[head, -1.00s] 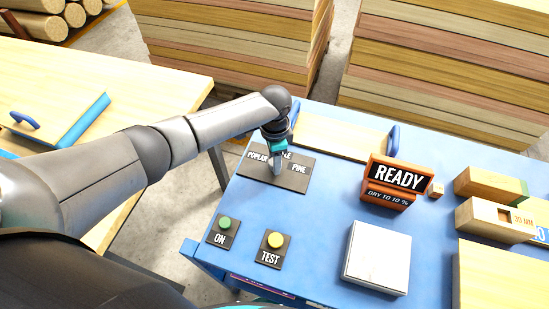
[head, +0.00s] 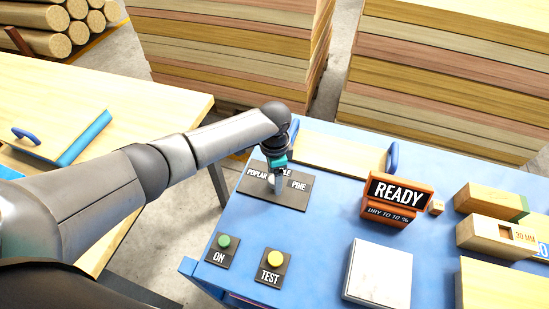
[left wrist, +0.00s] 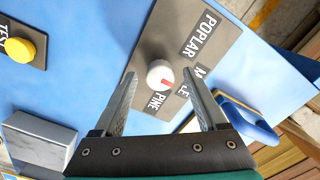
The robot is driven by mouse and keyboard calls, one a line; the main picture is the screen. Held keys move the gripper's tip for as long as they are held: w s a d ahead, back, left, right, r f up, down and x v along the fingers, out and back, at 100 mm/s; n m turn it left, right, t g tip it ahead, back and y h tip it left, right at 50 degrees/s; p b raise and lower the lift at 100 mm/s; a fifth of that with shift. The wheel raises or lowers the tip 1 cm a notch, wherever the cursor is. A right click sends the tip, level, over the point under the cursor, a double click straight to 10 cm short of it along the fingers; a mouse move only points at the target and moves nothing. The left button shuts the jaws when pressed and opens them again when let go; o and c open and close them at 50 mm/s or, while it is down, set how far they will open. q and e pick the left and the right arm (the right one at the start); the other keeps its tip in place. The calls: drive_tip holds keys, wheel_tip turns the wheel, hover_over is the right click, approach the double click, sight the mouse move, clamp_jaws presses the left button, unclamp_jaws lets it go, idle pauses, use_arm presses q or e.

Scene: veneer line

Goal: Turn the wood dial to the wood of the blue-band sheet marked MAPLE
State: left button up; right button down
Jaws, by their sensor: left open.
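The wood dial is a round white knob (left wrist: 160,74) with a red mark on a dark plate (head: 294,194). The plate reads POPLAR, MAPLE and PINE; my gripper partly covers MAPLE in both views. In the left wrist view the red mark points down and slightly right, nearer PINE than POPLAR. My left gripper (head: 277,186) is over the dial, pointing down. In the left wrist view its open fingers (left wrist: 161,76) stand on either side of the knob; I cannot tell whether they touch it. No sheet marked MAPLE can be made out. My right gripper is not in view.
An orange READY sign (head: 397,198), a green ON button (head: 224,241) and a yellow TEST button (head: 275,258) are on the blue bench (head: 320,240). A pale board with a blue handle (head: 392,157) lies behind the dial. Wood blocks (head: 490,237) are at the right.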

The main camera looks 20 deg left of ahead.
use_arm(q)
wheel_tip(320, 180, up, 14)
drive_tip(key=p, duration=0.1)
drive_tip(key=shift+r+p, duration=0.25)
drive_tip(key=shift+p, duration=0.1)
idle(0.4)
